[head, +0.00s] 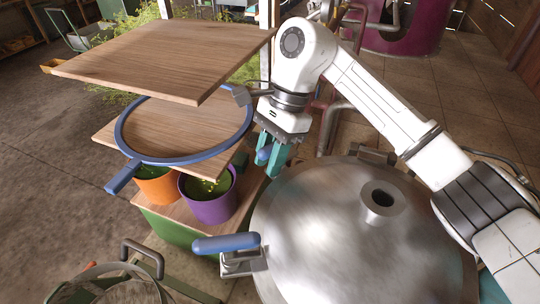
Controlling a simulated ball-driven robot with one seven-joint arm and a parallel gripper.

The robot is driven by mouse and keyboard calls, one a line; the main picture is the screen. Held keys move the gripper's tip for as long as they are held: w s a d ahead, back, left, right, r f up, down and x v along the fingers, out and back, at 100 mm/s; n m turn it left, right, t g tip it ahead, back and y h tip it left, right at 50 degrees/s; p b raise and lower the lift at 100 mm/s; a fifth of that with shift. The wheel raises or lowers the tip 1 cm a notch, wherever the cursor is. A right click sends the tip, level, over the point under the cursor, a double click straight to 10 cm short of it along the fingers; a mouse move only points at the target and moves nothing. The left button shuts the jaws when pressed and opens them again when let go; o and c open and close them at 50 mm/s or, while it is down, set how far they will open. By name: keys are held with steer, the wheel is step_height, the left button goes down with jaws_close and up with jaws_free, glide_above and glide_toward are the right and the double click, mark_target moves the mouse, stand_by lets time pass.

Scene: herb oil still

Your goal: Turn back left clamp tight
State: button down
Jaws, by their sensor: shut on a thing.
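The back left clamp shows as a blue handle (264,154) at the upper left edge of the domed steel lid (330,250). My gripper (268,160) has teal fingers and points down with them closed around this blue handle. The fingers hide most of the handle, and the clamp's metal base is not clearly visible. A second clamp (225,244), with a blue handle lying level over a metal bracket, sits at the lid's front left edge.
A wooden shelf stand (160,60) stands left of my gripper, with a blue hoop (120,135) on its middle board. Orange (157,188) and purple (208,205) pots stand below. A short pipe neck (380,200) rises from the lid. A purple vessel (405,35) stands behind.

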mark_target(272, 145)
steer(key=m+b, duration=0.1)
steer(key=m, duration=0.1)
steer(key=w+m+t+y+b, duration=0.1)
steer(key=m, duration=0.2)
steer(key=shift+a+t, duration=0.15)
steer(key=shift+t, duration=0.15)
steer(key=m+b, duration=0.1)
steer(key=m+t, duration=0.1)
steer(key=m, duration=0.1)
steer(key=shift+w+m+b, duration=0.3)
steer(key=shift+b, duration=0.1)
steer(key=m+t+b, duration=0.1)
steer(key=m, duration=0.1)
steer(key=w+m+t+b, duration=0.1)
steer(key=m, duration=0.2)
steer(key=shift+t, duration=0.3)
steer(key=shift+w+d+m+t+h+b, duration=0.15)
steer(key=shift+d+m+t+h+b, duration=0.15)
steer(key=shift+m+b, duration=0.7)
steer(key=shift+w+d+m+t+h+b, duration=0.15)
steer(key=shift+m+t+b, duration=0.3)
steer(key=shift+m, duration=0.95)
steer(key=shift+r, duration=0.1)
steer(key=c, duration=1.2)
jaws_free()
steer(key=b+v, duration=0.1)
steer(key=v, duration=0.9)
steer(key=shift+r, duration=0.4)
